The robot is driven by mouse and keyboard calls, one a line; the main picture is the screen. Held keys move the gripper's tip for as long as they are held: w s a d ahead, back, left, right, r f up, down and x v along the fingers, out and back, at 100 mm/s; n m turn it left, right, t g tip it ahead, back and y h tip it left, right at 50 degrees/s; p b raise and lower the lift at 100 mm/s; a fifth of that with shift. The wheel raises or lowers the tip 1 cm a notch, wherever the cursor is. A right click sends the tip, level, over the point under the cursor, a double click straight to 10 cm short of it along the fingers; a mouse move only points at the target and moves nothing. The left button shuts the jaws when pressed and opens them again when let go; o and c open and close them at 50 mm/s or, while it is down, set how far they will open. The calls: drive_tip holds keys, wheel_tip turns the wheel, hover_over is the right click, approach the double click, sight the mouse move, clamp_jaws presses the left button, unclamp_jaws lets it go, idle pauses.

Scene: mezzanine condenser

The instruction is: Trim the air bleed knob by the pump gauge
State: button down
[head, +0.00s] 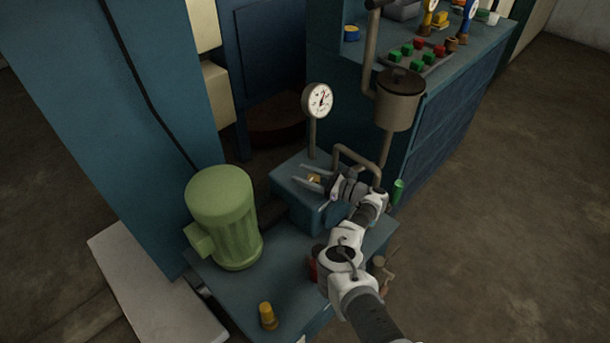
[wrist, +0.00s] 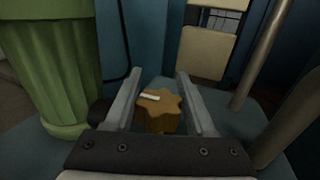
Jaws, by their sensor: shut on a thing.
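The air bleed knob (wrist: 160,107) is a brass-coloured, lobed knob with a pale pointer mark on its top. In the wrist view it sits between the two fingers of my gripper (wrist: 160,98), which is shut on it. In the head view my gripper (head: 318,183) reaches over the blue pump block, and only a small bit of the knob (head: 314,179) shows between the fingers. The pump gauge (head: 318,100) is a round white dial on a stem behind the block. Its needle is too small to read exactly.
A green motor (head: 224,216) stands left of the block, and it also shows in the wrist view (wrist: 55,70). A yellow knob (head: 267,315) is at the front of the skid. Bent pipes and a grey pot (head: 398,100) stand close on the right. Open floor lies at far right.

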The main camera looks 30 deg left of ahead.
drive_tip(key=shift+c, duration=1.2)
unclamp_jaws()
drive_tip(key=shift+r+p, duration=0.2)
drive_tip(key=shift+p, duration=0.15)
